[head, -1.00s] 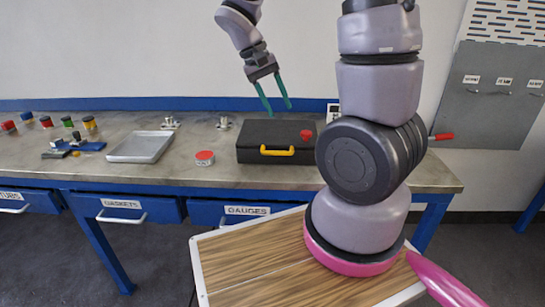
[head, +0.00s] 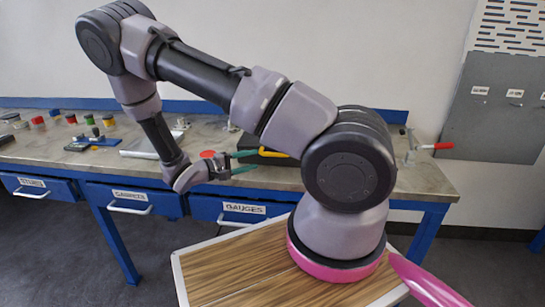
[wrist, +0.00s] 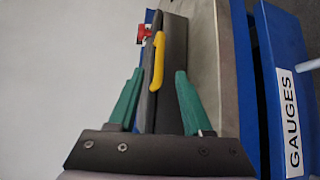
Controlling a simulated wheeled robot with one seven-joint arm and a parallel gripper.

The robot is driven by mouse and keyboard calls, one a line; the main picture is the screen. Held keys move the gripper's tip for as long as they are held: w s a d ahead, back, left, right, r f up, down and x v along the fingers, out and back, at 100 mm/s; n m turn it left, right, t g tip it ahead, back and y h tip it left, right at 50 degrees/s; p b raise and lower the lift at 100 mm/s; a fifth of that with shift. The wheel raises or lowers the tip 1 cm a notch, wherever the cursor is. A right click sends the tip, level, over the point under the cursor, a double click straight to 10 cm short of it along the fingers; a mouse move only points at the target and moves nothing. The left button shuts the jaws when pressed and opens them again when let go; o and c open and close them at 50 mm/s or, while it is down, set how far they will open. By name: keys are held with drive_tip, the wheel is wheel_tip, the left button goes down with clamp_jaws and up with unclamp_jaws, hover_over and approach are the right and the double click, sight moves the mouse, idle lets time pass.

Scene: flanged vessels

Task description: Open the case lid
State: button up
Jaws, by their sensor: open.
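The case (head: 250,141) is black and sits on the bench, mostly hidden behind my arm in the head view. Its yellow handle (head: 272,153) shows just beyond my fingertips. In the wrist view, the case (wrist: 174,45) appears turned sideways, with the yellow handle (wrist: 158,60) on its front and a red piece (wrist: 143,33) on its top. The lid looks shut. My gripper (head: 250,161) is open in front of the case. In the wrist view, the green fingers of the gripper (wrist: 160,75) lie either side of the handle; I cannot tell whether they touch the case.
A red-topped round tin (head: 208,153) stands left of the case, close to my wrist. A pale tray (head: 140,147) lies farther left. The blue drawer labelled GAUGES (head: 240,208) is below the bench edge. A red-handled fixture (head: 443,146) is at the right.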

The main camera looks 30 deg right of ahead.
sight(272, 155)
drive_tip(key=x, duration=1)
drive_tip(key=shift+d, duration=0.25)
clamp_jaws()
idle(1.0)
